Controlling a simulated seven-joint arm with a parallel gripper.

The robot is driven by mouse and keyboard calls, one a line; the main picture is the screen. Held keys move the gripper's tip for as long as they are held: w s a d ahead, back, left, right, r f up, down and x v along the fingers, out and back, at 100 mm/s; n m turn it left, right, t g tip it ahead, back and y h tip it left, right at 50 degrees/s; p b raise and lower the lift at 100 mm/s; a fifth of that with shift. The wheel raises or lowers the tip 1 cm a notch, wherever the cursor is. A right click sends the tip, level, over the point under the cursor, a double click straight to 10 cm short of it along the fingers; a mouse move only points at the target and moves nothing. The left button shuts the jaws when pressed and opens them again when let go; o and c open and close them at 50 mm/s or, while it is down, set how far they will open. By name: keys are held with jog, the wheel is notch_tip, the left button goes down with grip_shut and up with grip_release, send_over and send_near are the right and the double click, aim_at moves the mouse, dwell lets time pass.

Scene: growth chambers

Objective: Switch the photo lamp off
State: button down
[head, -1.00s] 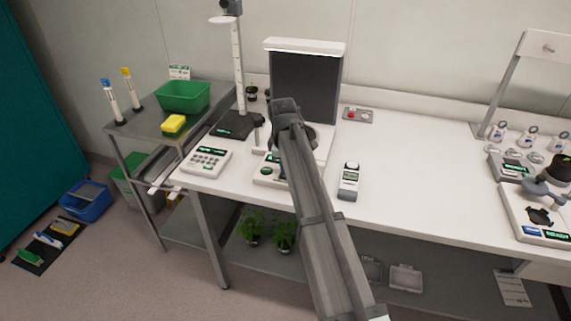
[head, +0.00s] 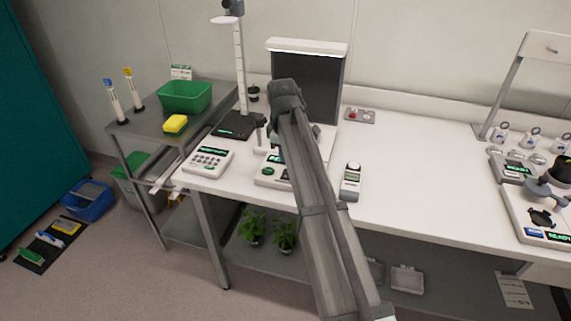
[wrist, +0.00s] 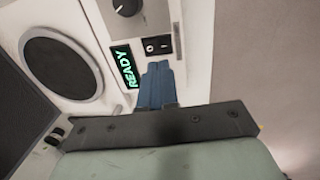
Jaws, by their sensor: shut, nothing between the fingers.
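The photo stand in the head view has a dark backdrop (head: 318,88) under a bright white lamp bar (head: 307,46), which looks lit. In the wrist view a white panel carries a green READY display (wrist: 124,66), a black knob (wrist: 127,5) and a small black rocker switch (wrist: 157,45) with white marks. A round dark disc (wrist: 63,68) lies to the left of the display. My gripper (wrist: 157,68) shows its blue fingers shut together and empty, their tips just below the switch in the picture. I cannot tell whether they touch it. In the head view my arm hides the fingers.
A keypad device (head: 209,160) stands left of my arm and a handheld meter (head: 350,181) right of it. A height stand (head: 239,70) is behind to the left. A green bin (head: 185,97) sits on the side cart.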

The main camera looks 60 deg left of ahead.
notch_tip(320, 180, up, 8)
jog(key=shift+s+d+f, duration=0.15)
jog(key=shift+s+d, duration=0.15)
jog(key=shift+s, duration=0.05)
jog(key=shift+w, duration=0.1)
jog(key=w+g, duration=0.1)
jog(key=w+g+y, duration=0.1)
jog(key=w+g, duration=0.1)
jog(key=shift+w+d+r+y, duration=0.3)
jog(key=shift+w+y, duration=0.1)
dwell(0.6)
send_over(285, 170)
jog(key=d, duration=0.1)
jog(key=f, duration=1.2)
jog(key=shift+w+d, duration=0.1)
jog(key=shift+w, duration=0.15)
jog(key=shift+w+f, duration=0.1)
jog(key=shift+f, duration=0.65)
